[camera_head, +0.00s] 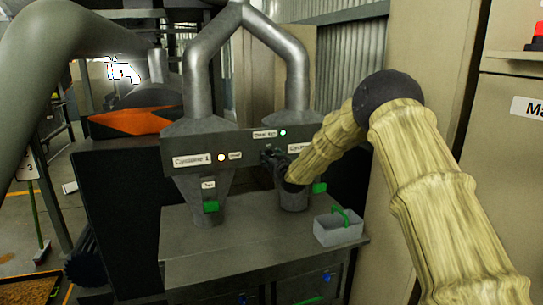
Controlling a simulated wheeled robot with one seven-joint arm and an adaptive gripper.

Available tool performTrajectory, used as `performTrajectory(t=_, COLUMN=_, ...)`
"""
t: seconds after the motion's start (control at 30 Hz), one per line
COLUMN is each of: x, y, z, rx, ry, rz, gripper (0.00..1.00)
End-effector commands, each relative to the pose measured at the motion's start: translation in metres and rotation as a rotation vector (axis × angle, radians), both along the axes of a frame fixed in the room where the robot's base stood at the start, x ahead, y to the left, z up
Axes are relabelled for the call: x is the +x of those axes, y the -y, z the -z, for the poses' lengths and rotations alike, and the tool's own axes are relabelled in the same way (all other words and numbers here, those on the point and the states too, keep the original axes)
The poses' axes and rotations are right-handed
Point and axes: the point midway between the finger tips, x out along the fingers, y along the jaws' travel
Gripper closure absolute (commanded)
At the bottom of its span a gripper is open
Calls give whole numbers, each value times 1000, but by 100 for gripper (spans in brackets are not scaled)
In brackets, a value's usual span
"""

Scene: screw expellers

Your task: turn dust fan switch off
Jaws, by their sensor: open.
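A dark grey panel (189,150) spans the two cyclone cones. A small white label (264,134) at its top middle, too small to read surely but perhaps "Dust fan", has a lit green lamp (283,132) to its right. My gripper (270,157) is at the panel's middle, just below this label, small and dark against the panel. It is open, though its fingers are hard to make out. The switch itself cannot be told apart from my gripper, which may hide it. I cannot tell whether they touch.
A "Cyclone 1" label (192,160) with an amber lamp (221,157) is on the panel's left. My arm partly covers the right cyclone label (299,148). A grey box with a green handle (339,227) stands on the cabinet top (240,265). A beige cabinet (510,150) is at right.

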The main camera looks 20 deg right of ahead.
Motion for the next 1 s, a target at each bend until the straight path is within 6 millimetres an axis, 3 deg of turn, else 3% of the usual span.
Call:
performTrajectory(t=0.37, x=3, y=0, z=0, rx=0, ry=0, rz=0, gripper=46)
performTrajectory(t=0.6, x=3, y=0, z=0, rx=1, ry=0, rz=0, gripper=90)
performTrajectory(t=1.0, x=3, y=0, z=3, rx=-54, ry=4, rz=0, gripper=90)
